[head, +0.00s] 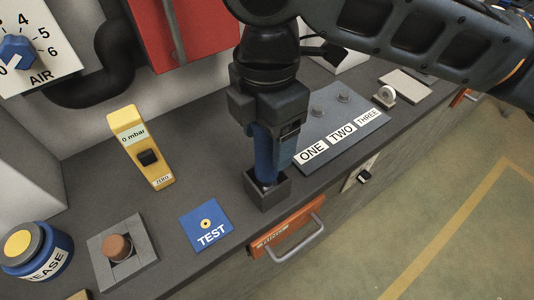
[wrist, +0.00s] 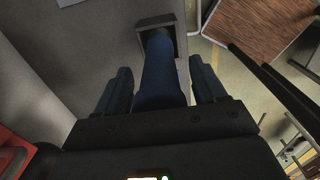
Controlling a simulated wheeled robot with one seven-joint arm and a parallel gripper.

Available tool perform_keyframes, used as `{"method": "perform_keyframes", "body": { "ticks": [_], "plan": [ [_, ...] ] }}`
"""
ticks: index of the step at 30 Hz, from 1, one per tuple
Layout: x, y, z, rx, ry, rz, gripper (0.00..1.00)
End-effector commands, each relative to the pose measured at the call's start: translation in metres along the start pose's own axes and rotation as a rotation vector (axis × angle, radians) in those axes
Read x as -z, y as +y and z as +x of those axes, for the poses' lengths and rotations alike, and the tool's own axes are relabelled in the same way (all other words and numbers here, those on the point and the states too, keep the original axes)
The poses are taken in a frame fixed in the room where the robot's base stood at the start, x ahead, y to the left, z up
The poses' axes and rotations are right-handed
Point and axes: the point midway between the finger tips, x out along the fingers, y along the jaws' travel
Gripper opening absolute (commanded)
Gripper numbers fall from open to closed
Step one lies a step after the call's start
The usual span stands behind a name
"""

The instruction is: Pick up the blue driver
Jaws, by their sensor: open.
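The blue driver (head: 264,162) stands upright in a small dark grey square holder (head: 270,197) near the front edge of the bench. My gripper (head: 268,135) is directly above the holder, pointing down, with its fingers around the upper part of the driver. In the wrist view the driver (wrist: 160,75) runs between the two open fingers, with a gap visible on each side. Its lower end goes into the holder (wrist: 178,42). The driver's top is hidden by my gripper.
A sloped panel labelled ONE TWO THREE (head: 343,127) is close to the right of my gripper. A blue TEST plate (head: 207,224) and a yellow gauge (head: 142,148) lie to the left. An orange drawer (head: 287,229) is below the bench edge.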

Motion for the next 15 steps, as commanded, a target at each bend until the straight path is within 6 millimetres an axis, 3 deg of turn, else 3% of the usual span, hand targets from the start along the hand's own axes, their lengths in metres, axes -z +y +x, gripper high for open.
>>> {"method": "perform_keyframes", "body": {
  "ticks": [10, 15],
  "plan": [
    [0.0, 0.0, 0.0092, -0.001, -0.001, 0.0, 0.7],
    [0.0001, 0.0, 0.0091, -0.001, 0.0, -0.001, 0.54]
  ]
}}
